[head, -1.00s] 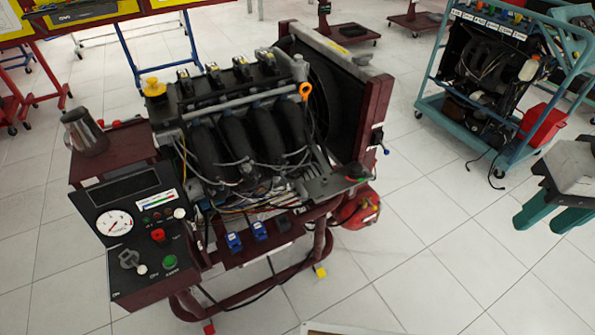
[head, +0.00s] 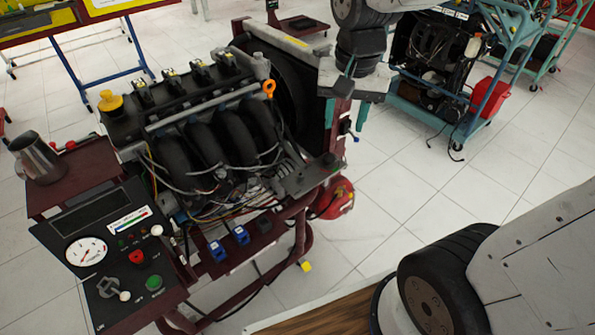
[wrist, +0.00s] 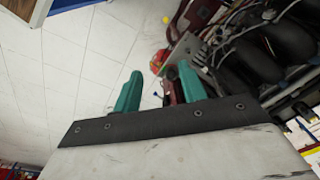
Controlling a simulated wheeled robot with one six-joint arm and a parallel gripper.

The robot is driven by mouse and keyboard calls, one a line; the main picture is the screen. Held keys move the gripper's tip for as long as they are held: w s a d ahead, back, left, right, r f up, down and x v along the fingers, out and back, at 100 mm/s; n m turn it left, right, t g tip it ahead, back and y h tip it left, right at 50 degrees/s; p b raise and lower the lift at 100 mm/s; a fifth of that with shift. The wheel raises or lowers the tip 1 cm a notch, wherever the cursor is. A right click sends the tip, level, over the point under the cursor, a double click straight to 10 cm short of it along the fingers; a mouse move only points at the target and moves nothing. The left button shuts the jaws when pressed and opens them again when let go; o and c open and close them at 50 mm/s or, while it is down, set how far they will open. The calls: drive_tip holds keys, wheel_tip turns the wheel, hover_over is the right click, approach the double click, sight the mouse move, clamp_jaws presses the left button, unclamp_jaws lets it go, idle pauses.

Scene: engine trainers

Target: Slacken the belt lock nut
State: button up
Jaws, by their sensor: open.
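The engine trainer (head: 205,140) stands left of centre in the head view, with black intake runners, a dark red frame and a radiator on its far right side. I cannot make out the belt lock nut in either view. My gripper (head: 345,113) points down beside the radiator's right end, its two teal fingers apart and nothing between them. In the wrist view my gripper (wrist: 160,90) also shows open, with the engine (wrist: 258,58) at upper right. Whether the fingers touch the trainer frame behind them is unclear.
A gauge panel (head: 95,250) and a metal jug (head: 38,158) are on the trainer's left side. A blue trolley (head: 435,110) with another engine and a red bin (head: 489,97) stands at the back right. Open tiled floor (head: 400,200) lies between.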

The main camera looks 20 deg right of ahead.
drive_tip(key=w+a+f+m, duration=0.1)
drive_tip(key=w+f+m, duration=0.3)
drive_tip(key=w+f, duration=0.5)
drive_tip(key=m, duration=0.5)
hover_over(300, 174)
drive_tip(key=shift+g, duration=0.4)
wheel_tip(300, 174, down, 14)
drive_tip(key=shift+r, duration=0.2)
wheel_tip(300, 174, down, 8)
drive_tip(key=shift+r, duration=0.1)
clamp_jaws()
